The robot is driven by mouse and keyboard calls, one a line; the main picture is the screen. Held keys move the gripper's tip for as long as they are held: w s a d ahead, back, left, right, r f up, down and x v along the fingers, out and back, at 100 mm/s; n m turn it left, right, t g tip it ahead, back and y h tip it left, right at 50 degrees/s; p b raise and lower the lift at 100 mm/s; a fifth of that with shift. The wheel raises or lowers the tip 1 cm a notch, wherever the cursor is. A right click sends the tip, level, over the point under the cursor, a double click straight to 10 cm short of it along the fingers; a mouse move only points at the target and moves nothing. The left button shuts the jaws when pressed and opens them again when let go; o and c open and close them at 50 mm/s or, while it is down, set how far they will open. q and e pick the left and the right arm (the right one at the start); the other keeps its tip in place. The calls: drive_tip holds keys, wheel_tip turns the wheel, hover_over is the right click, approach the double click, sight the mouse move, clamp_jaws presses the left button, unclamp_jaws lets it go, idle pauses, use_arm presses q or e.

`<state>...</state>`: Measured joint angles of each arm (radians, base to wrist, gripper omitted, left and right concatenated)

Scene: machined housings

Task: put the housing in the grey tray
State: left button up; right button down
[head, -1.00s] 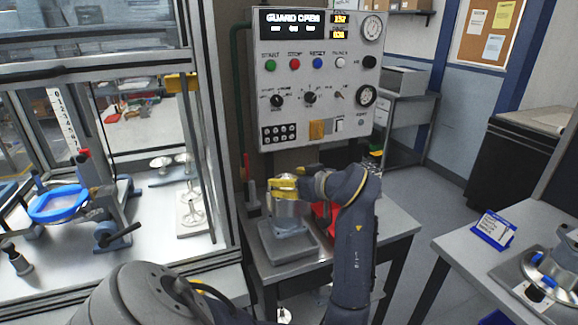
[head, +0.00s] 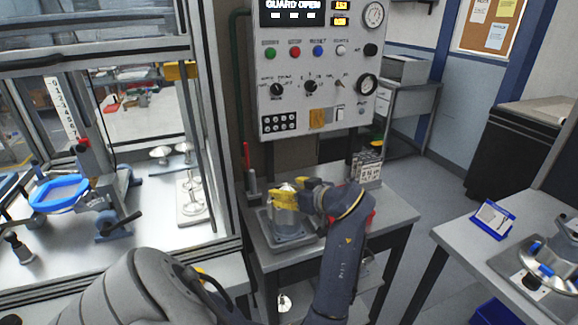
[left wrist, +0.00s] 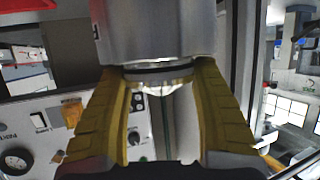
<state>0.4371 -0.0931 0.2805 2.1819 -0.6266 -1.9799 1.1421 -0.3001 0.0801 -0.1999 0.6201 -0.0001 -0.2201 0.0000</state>
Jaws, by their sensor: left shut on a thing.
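The housing is a silver metal cylinder (head: 286,222) over the grey tray (head: 266,234) on the small metal table. My left gripper (head: 287,200), with yellow fingers, is shut on the upper part of the housing. In the left wrist view the fingers (left wrist: 155,78) close around the end of the housing (left wrist: 155,28), which fills the top middle. The housing's foot is within the tray's outline. I cannot tell whether it touches the tray floor. My right gripper is not in view.
A control panel (head: 318,70) stands behind the small table (head: 385,222). A glass-sided machine enclosure (head: 215,150) is close on the left. A red-handled tool (head: 249,172) stands behind the tray. Another bench (head: 470,240) with a blue-framed card (head: 492,219) is at the right.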

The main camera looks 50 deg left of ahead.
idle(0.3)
use_arm(q)
drive_tip(key=o, duration=1.6)
drive_tip(key=shift+v, duration=2.8)
